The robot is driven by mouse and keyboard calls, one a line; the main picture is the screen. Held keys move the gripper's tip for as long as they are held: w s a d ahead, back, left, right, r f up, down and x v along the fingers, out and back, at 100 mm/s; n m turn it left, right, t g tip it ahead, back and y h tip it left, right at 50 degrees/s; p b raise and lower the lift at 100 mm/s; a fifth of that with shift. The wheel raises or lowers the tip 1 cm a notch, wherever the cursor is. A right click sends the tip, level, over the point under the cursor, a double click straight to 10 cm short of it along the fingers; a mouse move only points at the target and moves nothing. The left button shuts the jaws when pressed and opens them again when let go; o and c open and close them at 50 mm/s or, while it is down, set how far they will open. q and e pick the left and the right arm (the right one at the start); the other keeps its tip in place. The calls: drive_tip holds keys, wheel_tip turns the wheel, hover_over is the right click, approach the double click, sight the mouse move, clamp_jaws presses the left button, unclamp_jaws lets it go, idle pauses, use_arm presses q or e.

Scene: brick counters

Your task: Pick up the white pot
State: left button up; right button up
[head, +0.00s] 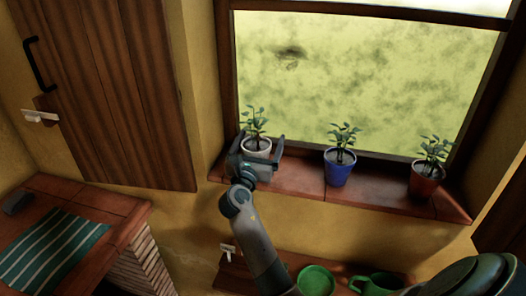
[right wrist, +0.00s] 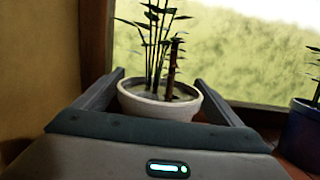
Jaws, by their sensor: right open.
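The white pot (head: 257,148) with a leafy plant stands upright on the window sill, at the sill's left end in the head view. My right gripper (head: 260,147) is open, with its two fingers reaching around the pot's left and right sides. In the right wrist view the white pot (right wrist: 158,106) sits between the open fingers (right wrist: 160,90), and its lower part is hidden behind the gripper body. I cannot tell whether either finger touches it. My left gripper is not in view.
A blue pot (head: 338,170) and a red pot (head: 425,182) with plants stand farther right on the brick sill (head: 385,194). The window frame (head: 229,75) and wall are close on the left. Below are a green plate (head: 316,280) and green mug (head: 378,284).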

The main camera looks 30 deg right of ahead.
drive_tip(key=shift+w, duration=0.1)
drive_tip(key=shift+r, duration=0.1)
drive_tip(key=shift+a+r, duration=0.15)
drive_tip(key=shift+a, duration=0.05)
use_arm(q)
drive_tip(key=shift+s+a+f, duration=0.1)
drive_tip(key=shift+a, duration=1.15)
use_arm(e)
drive_tip(key=c, duration=1.5)
drive_tip(key=shift+c, duration=0.3)
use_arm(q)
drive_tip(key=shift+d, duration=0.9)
use_arm(e)
drive_tip(key=shift+d, duration=0.1)
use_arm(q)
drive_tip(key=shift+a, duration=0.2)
use_arm(e)
drive_tip(key=shift+r, duration=0.1)
